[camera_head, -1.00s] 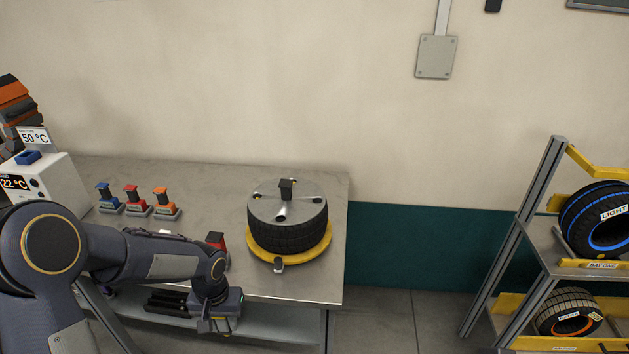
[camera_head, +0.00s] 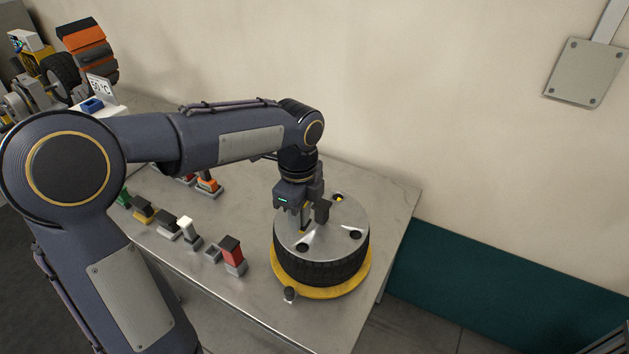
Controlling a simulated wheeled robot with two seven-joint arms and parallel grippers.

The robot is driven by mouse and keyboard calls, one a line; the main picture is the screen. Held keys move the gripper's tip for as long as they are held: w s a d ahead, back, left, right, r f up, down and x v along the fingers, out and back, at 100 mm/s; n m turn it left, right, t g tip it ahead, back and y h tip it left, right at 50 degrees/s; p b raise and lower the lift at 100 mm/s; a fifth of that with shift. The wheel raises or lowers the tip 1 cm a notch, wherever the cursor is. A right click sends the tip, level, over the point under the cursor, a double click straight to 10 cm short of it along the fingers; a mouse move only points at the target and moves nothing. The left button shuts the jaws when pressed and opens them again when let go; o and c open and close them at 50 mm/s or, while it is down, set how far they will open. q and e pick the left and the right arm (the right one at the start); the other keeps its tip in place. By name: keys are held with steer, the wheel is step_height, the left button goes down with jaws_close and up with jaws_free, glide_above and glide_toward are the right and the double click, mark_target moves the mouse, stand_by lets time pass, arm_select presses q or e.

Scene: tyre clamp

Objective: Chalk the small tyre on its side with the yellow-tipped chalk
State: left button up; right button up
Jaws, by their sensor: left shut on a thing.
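A black tyre (camera_head: 335,269) lies flat on a yellow round base (camera_head: 345,290) on the metal bench. A silver clamp disc with holes (camera_head: 338,238) rests on its top. My left gripper (camera_head: 305,217) is above the disc, pointing down, shut on the clamp's central knob, which its fingers mostly hide. A small yellow piece with a dark top (camera_head: 143,211) stands in the front row of small pieces at left; I cannot tell surely whether it is the yellow-tipped chalk. My right gripper is not in view.
Also in the rows are a white-topped piece (camera_head: 188,232), an orange one (camera_head: 208,184) and a red block with dark top (camera_head: 232,256). An empty-looking grey holder (camera_head: 213,251) stands beside the red block. My left arm spans above the bench.

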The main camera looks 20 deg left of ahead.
mark_target(301, 232)
arm_select(q)
steer(key=shift+w+r+m, duration=0.2)
steer(key=shift+m, duration=0.1)
steer(key=shift+w+f, duration=0.1)
steer(key=shift+f, duration=0.05)
steer(key=shift+f+b, duration=0.6)
steer(key=shift+b, duration=0.15)
step_height(301, 232, down, 4)
steer(key=b, duration=0.4)
steer(key=shift+f, duration=0.2)
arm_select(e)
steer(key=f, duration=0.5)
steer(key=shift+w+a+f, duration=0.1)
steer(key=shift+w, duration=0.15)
arm_select(q)
steer(key=shift+f+b, duration=0.4)
steer(key=shift+f, duration=0.35)
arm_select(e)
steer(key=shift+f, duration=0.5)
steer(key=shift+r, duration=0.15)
arm_select(q)
steer(key=shift+r, duration=0.1)
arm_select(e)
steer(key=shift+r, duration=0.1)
